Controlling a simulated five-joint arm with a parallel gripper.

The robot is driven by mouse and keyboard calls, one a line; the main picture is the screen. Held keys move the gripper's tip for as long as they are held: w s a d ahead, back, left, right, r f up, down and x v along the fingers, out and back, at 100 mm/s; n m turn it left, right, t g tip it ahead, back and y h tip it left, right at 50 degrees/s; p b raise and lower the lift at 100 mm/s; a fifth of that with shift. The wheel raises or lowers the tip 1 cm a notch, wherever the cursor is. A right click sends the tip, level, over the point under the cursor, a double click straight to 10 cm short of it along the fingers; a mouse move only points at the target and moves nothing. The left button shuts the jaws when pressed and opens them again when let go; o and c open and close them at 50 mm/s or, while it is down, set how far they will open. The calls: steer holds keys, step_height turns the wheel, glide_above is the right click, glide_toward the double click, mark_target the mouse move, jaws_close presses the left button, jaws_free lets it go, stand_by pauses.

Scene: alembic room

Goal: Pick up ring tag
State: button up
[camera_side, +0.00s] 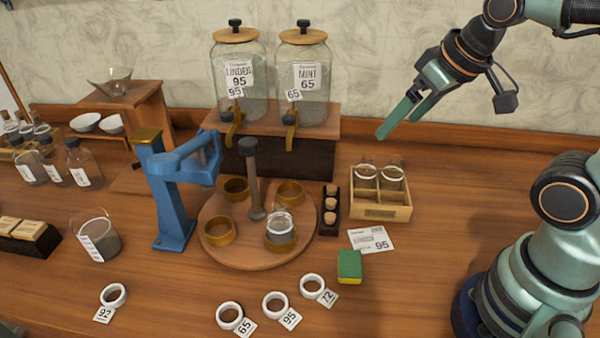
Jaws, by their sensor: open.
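Several white ring tags with number labels lie on the front of the wooden table. My gripper (398,126) is open and empty. It is raised at the upper right, above and behind the wooden box, far from the ring tags.
A round wooden tray (236,256) with brass cups stands mid-table, beside a blue press (172,200). A green and yellow sponge (349,266), a card (371,240) and a wooden box (383,213) are to its right. Two glass jars (240,105) stand behind. The front of the table around the rings is mostly clear.

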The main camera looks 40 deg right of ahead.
steer(key=shift+c, duration=0.3)
steer(key=shift+c, duration=0.6)
